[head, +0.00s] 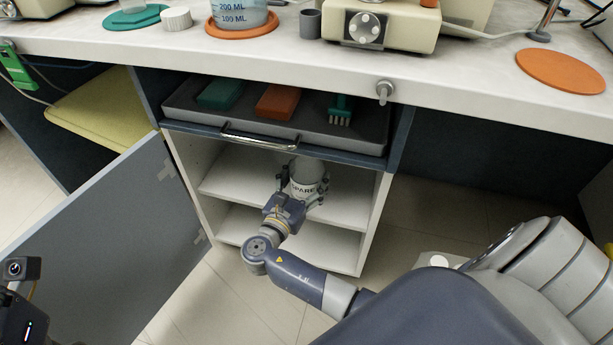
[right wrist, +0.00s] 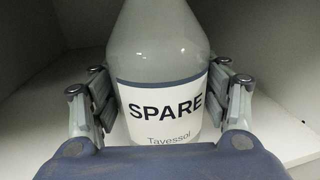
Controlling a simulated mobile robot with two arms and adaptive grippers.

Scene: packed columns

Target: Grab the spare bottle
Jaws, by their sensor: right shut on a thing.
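The spare bottle (head: 304,177) is pale grey with a white label reading SPARE. It stands upright inside the open cabinet, on the upper shelf as far as I can see. My right gripper (head: 298,196) reaches into the cabinet and is shut on the bottle, one finger on each side. In the right wrist view the bottle (right wrist: 160,55) fills the space between the fingers of my right gripper (right wrist: 162,105); its top is cut off there. Part of my left arm shows at the lower left of the head view, but its fingers are not visible.
The cabinet door (head: 115,240) stands open to the left. Above the bottle, an open drawer (head: 350,142) holds a green block (head: 220,93), an orange block (head: 278,101) and a green brush (head: 341,110).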

